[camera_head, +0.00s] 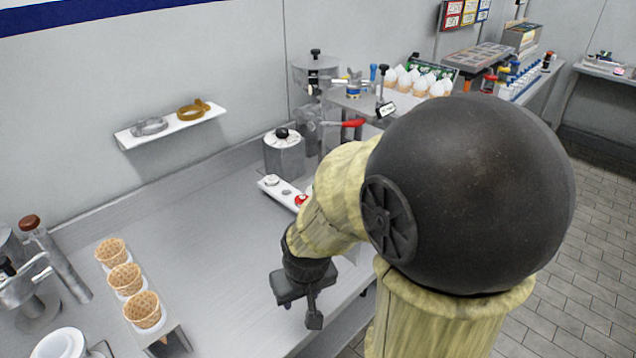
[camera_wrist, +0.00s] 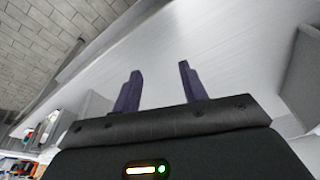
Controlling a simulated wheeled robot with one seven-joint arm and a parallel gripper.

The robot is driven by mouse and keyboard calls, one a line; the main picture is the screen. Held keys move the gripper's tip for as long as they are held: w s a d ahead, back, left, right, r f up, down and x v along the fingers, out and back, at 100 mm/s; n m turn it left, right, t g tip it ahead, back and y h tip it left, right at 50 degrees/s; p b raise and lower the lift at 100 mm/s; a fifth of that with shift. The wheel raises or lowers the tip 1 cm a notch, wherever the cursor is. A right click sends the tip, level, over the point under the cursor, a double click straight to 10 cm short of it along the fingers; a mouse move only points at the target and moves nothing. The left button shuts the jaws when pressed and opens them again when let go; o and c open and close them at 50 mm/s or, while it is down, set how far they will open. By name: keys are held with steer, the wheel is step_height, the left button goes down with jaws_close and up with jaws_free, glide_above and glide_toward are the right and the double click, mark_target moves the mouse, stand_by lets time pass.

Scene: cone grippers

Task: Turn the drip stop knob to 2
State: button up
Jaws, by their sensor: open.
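I cannot tell which of these is the drip stop knob, and no number can be read. My gripper (camera_head: 303,308) is near the counter's front edge, apart from the unit and the panel. In the wrist view my gripper (camera_wrist: 160,76) has its two dark fingers apart with nothing between them.
Waffle cones (camera_head: 126,279) stand in a holder at the left. A machine with a red handle (camera_head: 345,124) stands behind my arm. The counter (camera_head: 215,235) between the cones and the panel is clear.

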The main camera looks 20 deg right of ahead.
steer(key=w, duration=0.4)
steer(key=w+d, duration=0.1)
steer(key=w, duration=0.1)
steer(key=shift+w+r, duration=0.3)
steer(key=shift+r, duration=0.05)
steer(key=shift+n+t, duration=0.3)
steer(key=shift+t, duration=0.3)
steer(key=w+d, duration=0.4)
steer(key=w, duration=0.3)
steer(key=w+d+r+b, duration=0.1)
steer(key=w+d, duration=0.3)
steer(key=w, duration=0.3)
steer(key=w+d+b, duration=0.1)
steer(key=w+d, duration=0.3)
steer(key=w, duration=0.3)
steer(key=shift+w+d+r, duration=0.2)
steer(key=shift+w+r, duration=0.1)
steer(key=w+d+b, duration=0.1)
steer(key=w+d, duration=0.5)
steer(key=d, duration=0.1)
steer(key=shift+d+n+t, duration=0.3)
steer(key=shift+t, duration=0.1)
steer(key=shift+w, duration=0.1)
steer(key=x, duration=0.7)
steer(key=shift+w+a+f, duration=0.1)
steer(key=shift+a+f, duration=0.1)
steer(key=shift+f, duration=0.1)
